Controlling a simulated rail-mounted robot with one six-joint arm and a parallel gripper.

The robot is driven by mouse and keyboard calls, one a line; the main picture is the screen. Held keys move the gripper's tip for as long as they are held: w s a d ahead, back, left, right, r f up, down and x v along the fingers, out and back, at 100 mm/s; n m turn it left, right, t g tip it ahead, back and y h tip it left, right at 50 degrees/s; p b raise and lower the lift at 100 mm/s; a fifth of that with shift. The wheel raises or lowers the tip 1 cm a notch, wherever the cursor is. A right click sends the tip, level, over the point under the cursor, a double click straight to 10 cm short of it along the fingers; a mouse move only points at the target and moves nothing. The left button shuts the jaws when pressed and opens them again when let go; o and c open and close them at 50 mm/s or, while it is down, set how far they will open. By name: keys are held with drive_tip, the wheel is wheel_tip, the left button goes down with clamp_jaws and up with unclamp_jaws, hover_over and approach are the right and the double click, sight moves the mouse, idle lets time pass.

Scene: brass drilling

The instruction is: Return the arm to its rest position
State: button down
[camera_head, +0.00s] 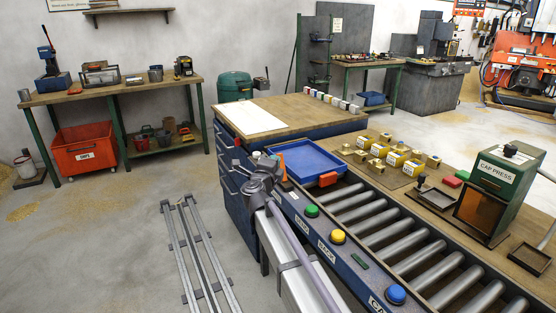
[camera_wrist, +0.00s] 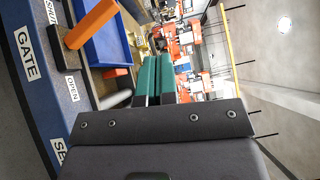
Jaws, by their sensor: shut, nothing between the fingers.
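My arm (camera_head: 262,185) is folded up beside the near left corner of the conveyor in the head view. Its end is hard to pick out there. In the wrist view my gripper (camera_wrist: 156,78) shows two green fingers side by side, shut and empty. The picture is turned on its side. A blue tray (camera_wrist: 102,42) and an orange bar (camera_wrist: 91,23) lie to the left of the fingers, apart from them. The tray also shows in the head view (camera_head: 300,156), empty, at the far end of the rollers.
The conveyor's rollers (camera_head: 400,234) are bare. Its front panel carries green (camera_head: 312,211), yellow (camera_head: 338,236) and blue (camera_head: 396,294) buttons. Yellow and brass blocks (camera_head: 396,157) and a green cap press (camera_head: 500,180) stand behind. A metal rail frame (camera_head: 195,255) lies on the floor at left.

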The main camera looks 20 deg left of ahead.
drive_tip(key=s+a+n+g+y, duration=0.5)
drive_tip(key=s+a+n+y, duration=0.2)
drive_tip(key=n+y, duration=0.45)
drive_tip(key=s+d+f+n+g+p, duration=0.2)
drive_tip(key=s+d+f+n+g, duration=0.1)
drive_tip(key=s+n+g, duration=0.25)
drive_tip(key=s+d+f+n+g+h+p, duration=0.2)
drive_tip(key=s+d+h, duration=0.15)
drive_tip(key=d, duration=0.65)
drive_tip(key=s+d+f+n+g+h+p, duration=0.15)
drive_tip(key=s+d, duration=0.25)
drive_tip(key=d, duration=0.5)
drive_tip(key=s+d+f+n+g+h+p, duration=0.2)
drive_tip(key=s+d+f+g+h+p, duration=0.15)
drive_tip(key=d, duration=0.65)
drive_tip(key=s+d+r+m+h+p, duration=0.1)
drive_tip(key=s+d, duration=0.3)
drive_tip(key=d, duration=0.6)
drive_tip(key=s+d+r+m+g+h+p, duration=0.1)
drive_tip(key=s+d+r+m+h+p, duration=0.1)
drive_tip(key=d, duration=0.9)
wheel_tip(320, 180, up, 2)
drive_tip(key=shift+s+r+m+p, duration=0.1)
drive_tip(key=shift+s+m+p, duration=0.35)
drive_tip(key=shift+s+p, duration=0.6)
